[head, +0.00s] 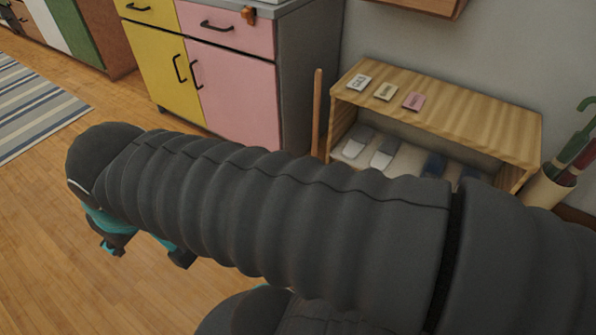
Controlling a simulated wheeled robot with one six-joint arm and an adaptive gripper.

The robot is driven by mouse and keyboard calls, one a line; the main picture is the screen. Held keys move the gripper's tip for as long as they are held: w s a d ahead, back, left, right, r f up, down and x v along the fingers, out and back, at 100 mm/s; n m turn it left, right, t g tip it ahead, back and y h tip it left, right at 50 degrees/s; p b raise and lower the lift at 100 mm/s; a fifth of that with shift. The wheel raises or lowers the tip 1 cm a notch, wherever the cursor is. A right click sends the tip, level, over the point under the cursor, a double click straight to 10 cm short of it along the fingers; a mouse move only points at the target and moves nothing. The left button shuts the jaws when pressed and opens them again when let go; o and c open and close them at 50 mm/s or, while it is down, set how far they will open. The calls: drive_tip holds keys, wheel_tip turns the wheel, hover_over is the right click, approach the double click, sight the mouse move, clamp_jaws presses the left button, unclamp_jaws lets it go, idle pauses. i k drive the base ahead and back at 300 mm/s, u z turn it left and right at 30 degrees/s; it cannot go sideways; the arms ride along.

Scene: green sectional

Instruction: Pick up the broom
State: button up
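A thin reddish-brown wooden stick (317,115), which looks like the broom's handle, stands nearly upright between the grey cabinet side and the wooden shoe rack. Its lower end and any broom head are hidden behind my arm. My gripper (147,254) shows at the lower left, partly covered by my arm. Its dark fingers with teal parts are spread apart with bare floor between them. It is open and empty, well to the left of the stick.
A yellow and pink cabinet (230,95) stands behind the arm. The shoe rack (450,105) holds cards on top and slippers inside. An umbrella stand (548,187) is at the right. A striped rug (35,108) lies left; the lower-left floor is clear.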

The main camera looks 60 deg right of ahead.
sight(318, 73)
drive_tip(key=i, duration=2.15)
drive_tip(key=z, duration=3.35)
